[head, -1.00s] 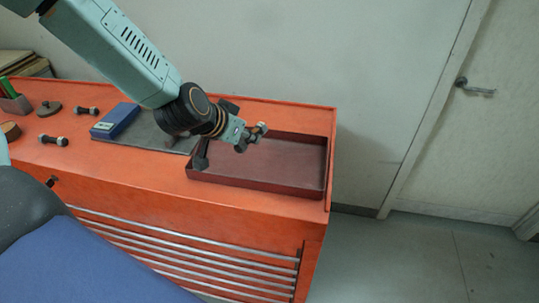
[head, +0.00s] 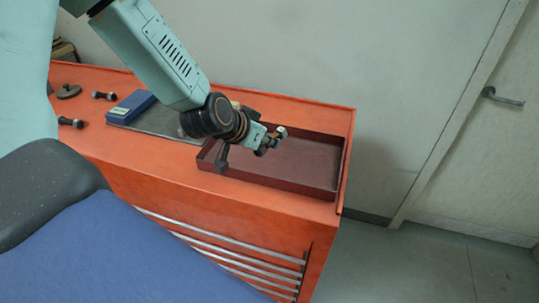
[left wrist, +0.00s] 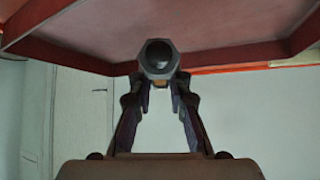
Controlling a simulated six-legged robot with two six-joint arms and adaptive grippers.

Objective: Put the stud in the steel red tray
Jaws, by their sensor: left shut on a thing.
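The dark red tray (head: 305,170) lies on the right end of the orange cabinet top. My left gripper (head: 268,143) is over the tray's left part, shut on a stud. The stud's metal end (head: 281,132) sticks out past the fingers. In the left wrist view the stud (left wrist: 158,58) is seen end-on between the fingertips, with the tray (left wrist: 95,25) behind it. The stud looks clear of the tray floor, but the exact height cannot be told. My right gripper is not in view.
Two other dark studs lie at the left of the cabinet top, one farther back (head: 103,95) and one nearer (head: 70,122). A blue box (head: 132,106) sits on a grey mat (head: 170,122) left of the tray. The tray's visible floor is empty.

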